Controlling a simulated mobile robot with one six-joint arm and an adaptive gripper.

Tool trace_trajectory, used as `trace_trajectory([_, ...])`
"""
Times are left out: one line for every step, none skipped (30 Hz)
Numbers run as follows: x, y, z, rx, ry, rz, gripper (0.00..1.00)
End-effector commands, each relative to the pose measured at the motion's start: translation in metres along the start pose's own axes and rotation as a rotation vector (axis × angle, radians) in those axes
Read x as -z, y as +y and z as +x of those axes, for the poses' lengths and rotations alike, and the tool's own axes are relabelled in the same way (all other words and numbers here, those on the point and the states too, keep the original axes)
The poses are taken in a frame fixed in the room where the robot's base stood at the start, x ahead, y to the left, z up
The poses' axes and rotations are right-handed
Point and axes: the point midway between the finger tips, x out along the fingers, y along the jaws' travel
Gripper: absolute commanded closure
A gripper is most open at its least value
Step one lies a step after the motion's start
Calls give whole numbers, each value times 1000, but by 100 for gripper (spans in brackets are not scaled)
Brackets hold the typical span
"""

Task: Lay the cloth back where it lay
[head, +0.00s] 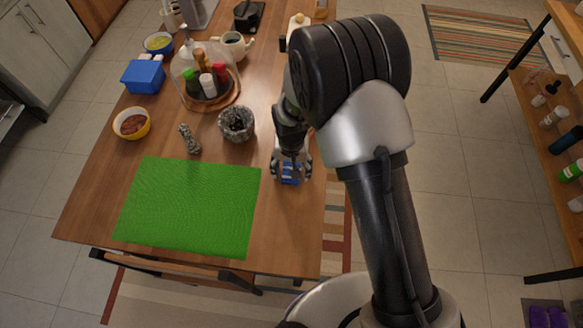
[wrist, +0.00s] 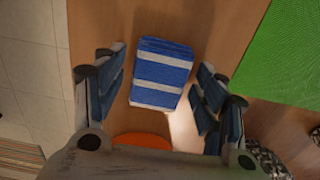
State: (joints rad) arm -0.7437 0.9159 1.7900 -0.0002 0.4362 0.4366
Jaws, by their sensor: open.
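The cloth (wrist: 161,73) is a folded blue and white striped bundle lying on the wooden table, seen between my gripper's fingers in the wrist view. In the head view a small part of the blue cloth (head: 291,180) shows under my gripper (head: 291,172), near the table's right edge. In the wrist view my gripper (wrist: 160,100) is open, with one finger on each side of the cloth and a gap on both sides. What lies under the cloth is hidden.
A green mat (head: 188,208) lies to the left. A round tray of bottles (head: 208,98) is farther back. An orange disc-like thing (wrist: 141,141) shows close to my gripper.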

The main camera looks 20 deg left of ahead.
Motion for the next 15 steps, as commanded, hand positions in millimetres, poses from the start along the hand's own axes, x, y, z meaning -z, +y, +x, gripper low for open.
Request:
trace_trajectory([0,0,0,0,0,0,35])
trace_trajectory([0,0,0,0,0,0,35])
trace_trajectory([0,0,0,0,0,0,35])
trace_trajectory([0,0,0,0,0,0,35])
trace_trajectory([0,0,-1,0,0,0,35])
trace_trajectory([0,0,-3,0,0,0,35])
trace_trajectory([0,0,-6,0,0,0,35])
trace_trajectory([0,0,-9,1,1,0,35])
trace_trajectory([1,0,-14,1,2,0,35])
trace_trajectory([1,0,-20,1,2,0,35])
trace_trajectory([1,0,-26,1,3,0,35])
trace_trajectory([1,0,-34,1,3,0,35])
trace_trajectory([1,0,-41,2,4,0,35])
trace_trajectory([1,0,-48,2,3,0,35])
trace_trajectory([1,0,-57,1,2,0,35])
